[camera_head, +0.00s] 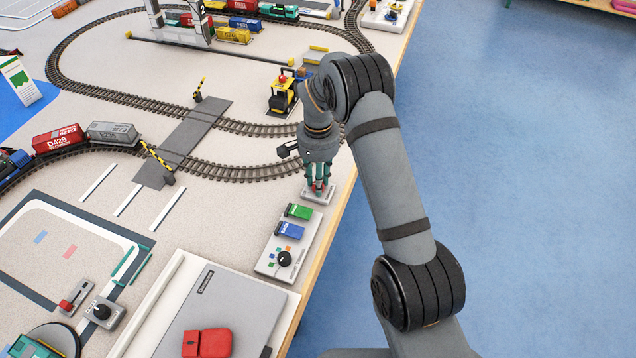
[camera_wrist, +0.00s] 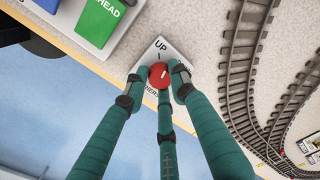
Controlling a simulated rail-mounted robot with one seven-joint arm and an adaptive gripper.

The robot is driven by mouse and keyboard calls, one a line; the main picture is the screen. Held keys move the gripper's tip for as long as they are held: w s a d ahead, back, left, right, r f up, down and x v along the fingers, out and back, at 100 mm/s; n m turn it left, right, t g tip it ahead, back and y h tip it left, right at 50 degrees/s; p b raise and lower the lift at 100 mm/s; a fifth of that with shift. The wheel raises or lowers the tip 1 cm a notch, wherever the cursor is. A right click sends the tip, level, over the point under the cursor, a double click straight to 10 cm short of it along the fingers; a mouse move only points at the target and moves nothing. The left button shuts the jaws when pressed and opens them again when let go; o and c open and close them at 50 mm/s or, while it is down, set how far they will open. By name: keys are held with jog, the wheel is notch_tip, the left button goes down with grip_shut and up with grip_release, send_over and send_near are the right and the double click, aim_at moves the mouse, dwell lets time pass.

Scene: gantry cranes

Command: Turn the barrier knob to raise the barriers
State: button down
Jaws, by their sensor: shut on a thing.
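The red barrier knob (camera_wrist: 159,76) sits on a small light plate (camera_wrist: 181,52) marked "UP" at one side; the lettering on the other side is partly hidden by my fingers. In the head view my gripper (camera_head: 318,187) points down onto the plate (camera_head: 326,197) near the table's right edge, hiding most of the knob. Two black-and-yellow striped barriers, one far (camera_head: 201,86) and one near (camera_head: 155,155), stand at the grey crossing (camera_head: 195,130). Both arms slant upward.
Curving track (camera_head: 250,172) and a yellow-black toy vehicle (camera_head: 283,98) are beyond. Blue floor lies right of the table.

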jog(key=n, duration=0.5)
jog(key=shift+b, duration=0.3)
jog(key=shift+n, duration=0.4)
jog(key=c, duration=1.4)
grip_release()
jog(key=shift+c, duration=0.2)
jog(key=shift+r, duration=0.1)
notch_tip(320, 180, up, 12)
